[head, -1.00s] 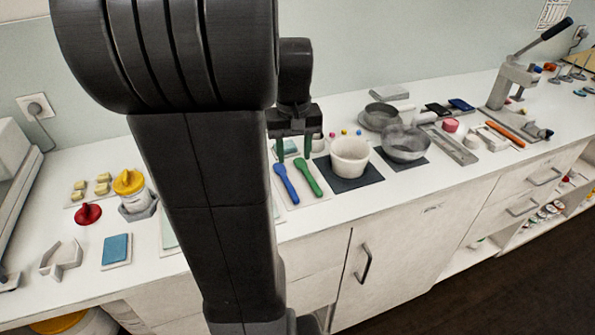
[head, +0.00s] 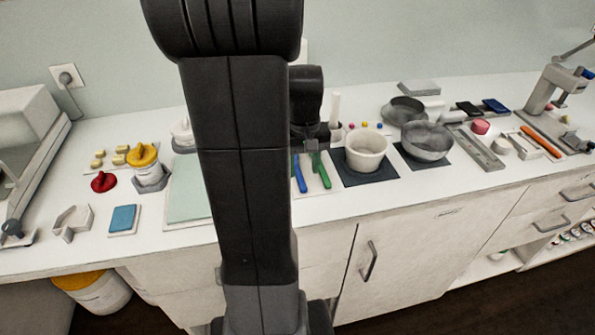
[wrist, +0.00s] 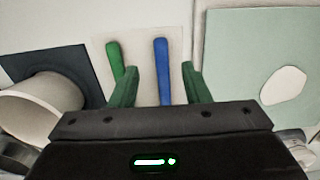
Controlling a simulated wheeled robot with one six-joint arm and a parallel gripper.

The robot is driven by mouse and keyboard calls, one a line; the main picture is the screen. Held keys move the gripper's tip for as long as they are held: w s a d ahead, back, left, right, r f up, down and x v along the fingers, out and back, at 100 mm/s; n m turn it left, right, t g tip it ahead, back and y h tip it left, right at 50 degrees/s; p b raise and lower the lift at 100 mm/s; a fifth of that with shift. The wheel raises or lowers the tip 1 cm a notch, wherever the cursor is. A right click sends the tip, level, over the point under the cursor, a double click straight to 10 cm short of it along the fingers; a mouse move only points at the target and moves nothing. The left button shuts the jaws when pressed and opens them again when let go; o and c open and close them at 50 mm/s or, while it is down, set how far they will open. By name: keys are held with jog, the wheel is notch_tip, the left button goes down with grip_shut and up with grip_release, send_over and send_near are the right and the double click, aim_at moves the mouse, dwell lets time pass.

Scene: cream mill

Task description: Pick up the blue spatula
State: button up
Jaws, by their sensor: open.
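The blue spatula (head: 301,181) lies on a pale mat (wrist: 143,73) on the counter. In the wrist view the blue spatula (wrist: 162,68) shows between my open green fingers, its lower end hidden behind the gripper body. My gripper (wrist: 162,84) is empty, with one finger on each side of the blue handle and clear of it in the picture. I cannot tell the exact height gap. The green spatula (wrist: 115,58) lies beside the blue one, partly hidden by my left finger. The green spatula also shows in the head view (head: 323,174).
A cream pot (head: 366,153) on a dark mat stands right of the spatulas, with a grey bowl (head: 427,142) beyond it. A pale green board (wrist: 245,45) lies on the other side. A white upright cylinder (head: 335,108) stands behind.

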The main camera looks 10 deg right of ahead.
aim_at(302, 182)
notch_tip(302, 182, down, 5)
jog(key=shift+a+r, duration=0.1)
jog(key=shift+r, duration=0.1)
jog(key=shift+c, duration=0.2)
grip_shut()
jog(key=shift+w+r, duration=0.1)
